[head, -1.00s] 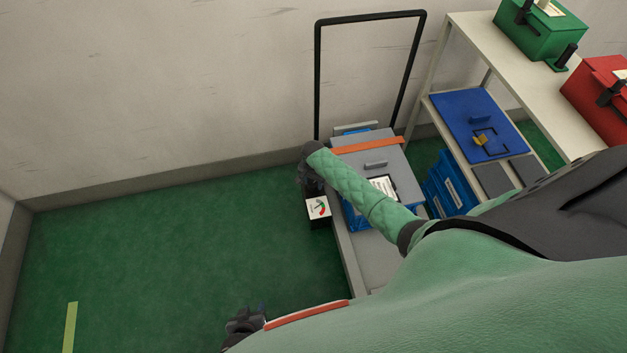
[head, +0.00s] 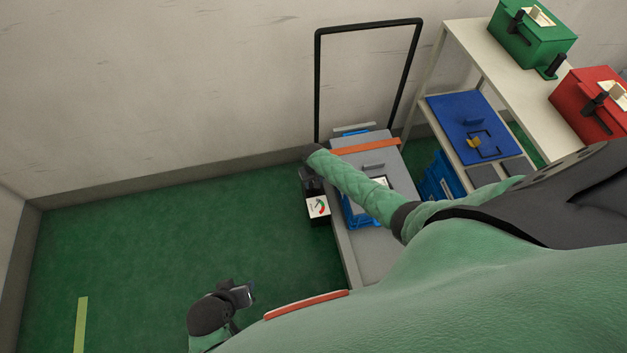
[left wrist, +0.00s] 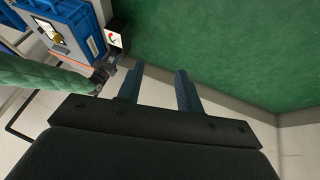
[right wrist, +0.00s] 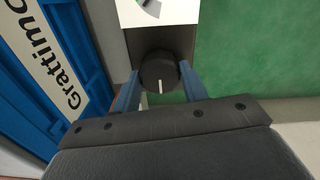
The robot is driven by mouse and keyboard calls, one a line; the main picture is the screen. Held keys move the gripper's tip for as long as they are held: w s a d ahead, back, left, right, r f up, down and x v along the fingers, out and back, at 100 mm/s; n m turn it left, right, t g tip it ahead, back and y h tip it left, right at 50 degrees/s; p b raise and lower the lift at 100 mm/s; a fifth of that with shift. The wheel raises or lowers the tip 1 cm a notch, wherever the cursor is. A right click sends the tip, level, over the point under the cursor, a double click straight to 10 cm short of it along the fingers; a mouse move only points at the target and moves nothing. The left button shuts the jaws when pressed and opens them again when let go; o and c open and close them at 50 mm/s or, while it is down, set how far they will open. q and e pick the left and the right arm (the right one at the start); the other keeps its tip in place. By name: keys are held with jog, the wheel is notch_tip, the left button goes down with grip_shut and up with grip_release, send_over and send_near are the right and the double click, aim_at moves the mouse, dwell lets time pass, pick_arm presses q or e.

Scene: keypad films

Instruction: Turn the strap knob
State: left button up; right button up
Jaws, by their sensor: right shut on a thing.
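The strap knob (right wrist: 159,74) is round and black with a white line that points down in the right wrist view. It sits on a black box below a white gauge plate (right wrist: 158,12), whose red and green dial also shows in the head view (head: 317,207). My right gripper (right wrist: 160,82) has one blue finger on each side of the knob and is shut on it. My left gripper (left wrist: 157,80) is open and empty, over the floor in the head view (head: 243,293).
The cart has a tall black handle (head: 368,26) by the wall. A shelf (head: 452,52) at right carries a green box (head: 520,42) and a red box (head: 585,108), with a blue panel (head: 462,135) lower down. The green floor (head: 150,240) at left is clear.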

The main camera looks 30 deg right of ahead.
jog(key=n, duration=0.3)
jog(key=shift+s+n+p, duration=0.1)
jog(key=shift+n+p, duration=0.25)
jog(key=shift+n, duration=0.05)
pick_arm(q)
notch_tip(320, 180, up, 4)
jog(key=r, duration=0.1)
pick_arm(e)
jog(key=n, duration=0.2)
jog(key=shift+n, duration=0.4)
jog(key=n, duration=0.2)
jog(key=shift+n, duration=0.3)
jog(key=n, duration=0.3)
jog(key=shift+n, duration=0.3)
jog(key=n+b, duration=0.2)
jog(key=n, duration=0.5)
jog(key=shift+f, duration=0.1)
jog(key=n+b, duration=0.3)
jog(key=n, duration=0.4)
pick_arm(q)
notch_tip(320, 180, down, 26)
jog(key=t+b, duration=0.1)
jog(key=t, duration=0.1)
jog(key=shift+s+d+r, duration=0.2)
jog(key=shift+s+d, duration=0.05)
jog(key=shift+s, duration=0.1)
pick_arm(e)
jog(key=shift+n, duration=0.8)
